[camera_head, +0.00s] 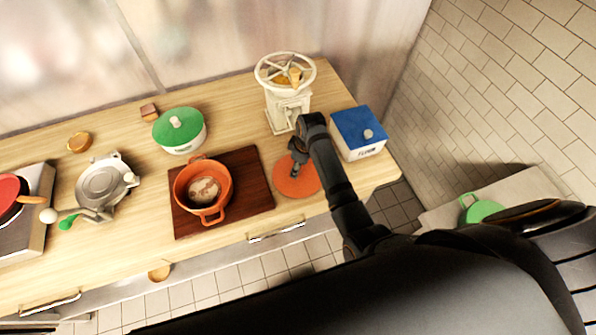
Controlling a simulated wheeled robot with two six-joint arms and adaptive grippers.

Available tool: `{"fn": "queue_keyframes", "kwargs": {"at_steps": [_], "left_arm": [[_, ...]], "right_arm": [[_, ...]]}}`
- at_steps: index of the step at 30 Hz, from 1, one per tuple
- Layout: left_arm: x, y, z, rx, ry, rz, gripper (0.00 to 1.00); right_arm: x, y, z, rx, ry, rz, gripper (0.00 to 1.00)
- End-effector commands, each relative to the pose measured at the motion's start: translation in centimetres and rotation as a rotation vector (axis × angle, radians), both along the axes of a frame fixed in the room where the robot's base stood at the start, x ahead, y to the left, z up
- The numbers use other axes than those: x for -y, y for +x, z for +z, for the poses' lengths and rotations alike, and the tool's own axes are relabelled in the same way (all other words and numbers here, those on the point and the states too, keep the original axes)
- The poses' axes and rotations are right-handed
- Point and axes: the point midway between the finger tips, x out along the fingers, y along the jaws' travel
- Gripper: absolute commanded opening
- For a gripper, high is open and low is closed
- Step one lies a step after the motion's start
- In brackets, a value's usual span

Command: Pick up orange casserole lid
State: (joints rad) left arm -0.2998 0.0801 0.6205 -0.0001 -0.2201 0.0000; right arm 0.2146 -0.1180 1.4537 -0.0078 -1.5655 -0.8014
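The orange casserole lid (308,187) is a flat orange disc on the wooden counter, just right of a dark brown board. My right gripper (295,168) points down over the lid's middle, at or just above it. Its fingertips are small and dark, and I cannot tell whether they are closed on a knob; the lid's centre is hidden by the gripper. The orange casserole pot (218,208) stands open on the brown board (254,180), with something pale and brown inside. My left gripper is not in view.
A blue-lidded white box (357,148) and a cream grinder (289,112) stand close behind the lid. A green-lidded white pot (179,142), a metal pot (103,184) and a stove (36,227) are to the left. The counter's front edge is close.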

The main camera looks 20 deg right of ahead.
Motion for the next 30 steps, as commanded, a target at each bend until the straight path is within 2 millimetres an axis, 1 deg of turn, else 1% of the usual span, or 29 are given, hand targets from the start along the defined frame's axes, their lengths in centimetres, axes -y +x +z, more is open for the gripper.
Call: {"fn": "queue_keyframes", "kwargs": {"at_steps": [3,9,10,21,30], "left_arm": [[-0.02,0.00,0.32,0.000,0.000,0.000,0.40],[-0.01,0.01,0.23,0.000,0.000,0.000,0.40],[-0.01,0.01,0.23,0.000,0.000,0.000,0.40],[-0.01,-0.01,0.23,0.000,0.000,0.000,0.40],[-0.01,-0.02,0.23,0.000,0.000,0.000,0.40]], "right_arm": [[-0.10,0.10,-1.07,0.000,0.000,0.000,0.52],[-0.11,0.12,-1.30,0.001,0.000,-0.001,0.52],[-0.11,0.12,-1.30,0.001,0.000,-0.001,0.51],[-0.11,0.10,-1.28,0.001,-0.001,-0.001,0.01],[-0.11,0.14,-1.23,0.001,0.000,-0.001,0.00]]}}
